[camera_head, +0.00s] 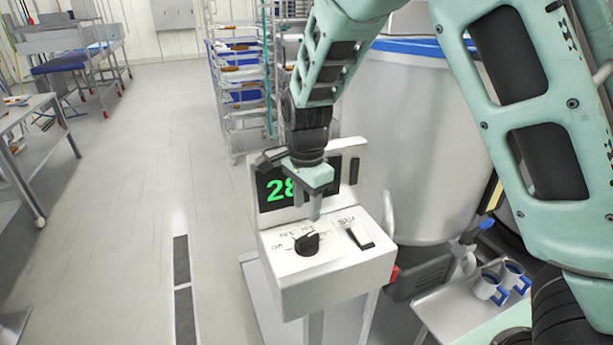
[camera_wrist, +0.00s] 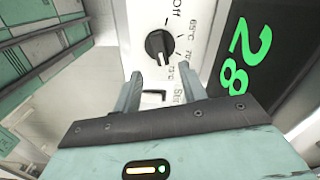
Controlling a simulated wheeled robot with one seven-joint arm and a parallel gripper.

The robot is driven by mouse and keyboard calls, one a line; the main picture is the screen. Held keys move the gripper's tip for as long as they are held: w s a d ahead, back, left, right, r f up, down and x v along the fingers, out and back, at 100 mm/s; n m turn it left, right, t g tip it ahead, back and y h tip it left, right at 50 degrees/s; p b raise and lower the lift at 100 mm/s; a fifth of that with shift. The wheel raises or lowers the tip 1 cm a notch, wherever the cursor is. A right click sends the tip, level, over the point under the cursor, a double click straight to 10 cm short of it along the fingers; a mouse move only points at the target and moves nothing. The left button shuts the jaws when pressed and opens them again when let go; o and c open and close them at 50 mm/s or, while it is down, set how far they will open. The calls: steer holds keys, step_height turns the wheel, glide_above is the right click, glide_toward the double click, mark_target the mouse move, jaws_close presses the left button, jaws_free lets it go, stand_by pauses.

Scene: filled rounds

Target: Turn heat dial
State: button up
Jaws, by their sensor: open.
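The black heat dial (camera_head: 307,243) sits on the sloping top of a white control box (camera_head: 330,283), with printed temperature marks around it. In the wrist view the dial (camera_wrist: 159,46) lies beyond the fingertips, about midway between them, with "Off" and degree marks beside it. My gripper (camera_head: 314,200) is above the panel, just behind the dial in the head view. In the wrist view my gripper (camera_wrist: 160,78) is open and empty, its two fingers apart, and the dial looks untouched. A display (camera_head: 274,189) behind the dial shows green digits reading 28, partly hidden by my gripper.
A large grey vat (camera_head: 425,140) with a blue rim stands behind the box. Blue-handled cups (camera_head: 488,286) stand on a small table at right. A wheeled rack (camera_head: 238,85) is behind.

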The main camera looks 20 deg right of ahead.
step_height(320, 180, up, 8)
steer(key=b, duration=0.1)
steer(key=shift+r, duration=0.1)
stand_by(0.4)
steer(key=s+a+f+n+b, duration=0.2)
steer(key=s+f+n, duration=0.1)
steer(key=s+n, duration=0.4)
steer(key=s+a+f+n+b, duration=0.2)
steer(key=s+f+n, duration=0.1)
steer(key=s+n, duration=0.5)
steer(key=s+a+f+n+b, duration=0.2)
steer(key=s+n, duration=0.6)
steer(key=s, duration=0.4)
steer(key=shift+a+f+y, duration=0.3)
steer(key=shift+a+f, duration=0.05)
steer(key=shift+f, duration=0.5)
